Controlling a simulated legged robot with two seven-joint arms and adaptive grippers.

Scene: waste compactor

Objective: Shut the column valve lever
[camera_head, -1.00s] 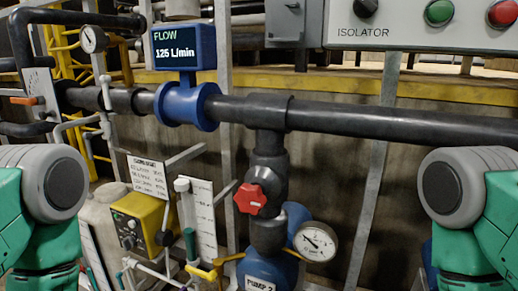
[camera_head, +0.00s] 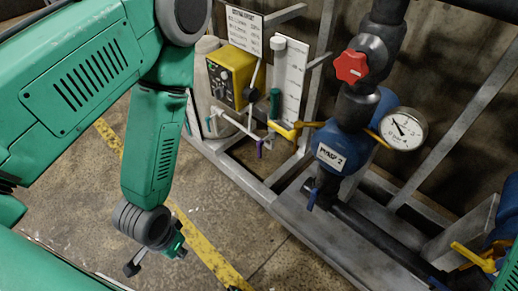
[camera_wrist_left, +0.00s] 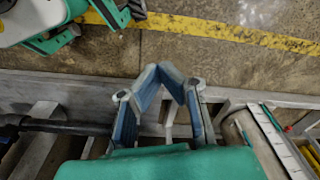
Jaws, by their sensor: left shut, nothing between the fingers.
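The clear column (camera_head: 290,75) stands upright on the skid frame with a scale board behind it. A yellow lever (camera_head: 284,129) lies roughly sideways at its foot, beside thin white pipes. My left gripper (camera_head: 152,258) hangs low over the floor, to the left of and apart from the lever. In the left wrist view its two blue-grey fingers (camera_wrist_left: 162,72) meet at the tips with nothing between them. The lever is not clearly visible there. My right gripper is not in view.
A yellow pump box (camera_head: 232,75) and pale tank stand left of the column. The red valve knob (camera_head: 351,66), pressure gauge (camera_head: 404,129) and blue PUMP 2 body (camera_head: 345,145) stand to its right. The grey skid rail (camera_head: 235,180) edges open floor with a yellow stripe.

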